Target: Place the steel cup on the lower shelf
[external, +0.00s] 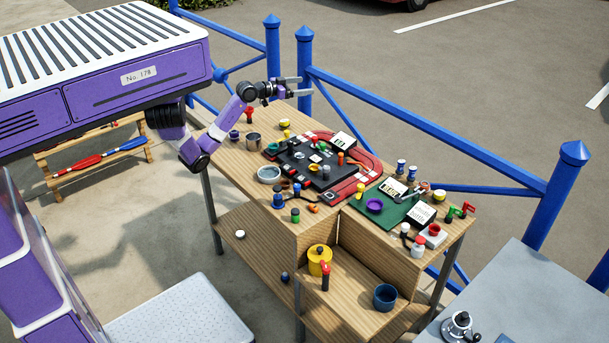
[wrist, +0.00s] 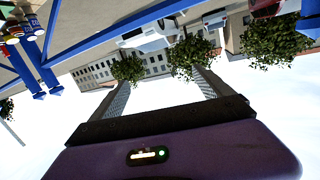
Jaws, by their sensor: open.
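The steel cup (external: 253,141) appears as a small grey metal cup standing upright on the left part of the wooden tabletop (external: 226,156) in the external view. The lower shelf (external: 262,240) is the wooden board under the table. My gripper (external: 299,87) is open and empty, above and beyond the table's far edge, up and to the right of the cup and apart from it. In the wrist view my gripper (wrist: 160,82) has its two fingers spread with nothing between them. Neither the cup nor the shelf can be made out there.
A grey bowl (external: 269,173) and a blue bottle (external: 278,200) stand near the cup. A black board (external: 318,177) with small items fills mid-table. The lower shelf holds a white item (external: 240,234) and bare wood. A yellow pot (external: 319,259) stands lower right. Blue railing (external: 425,144) runs behind.

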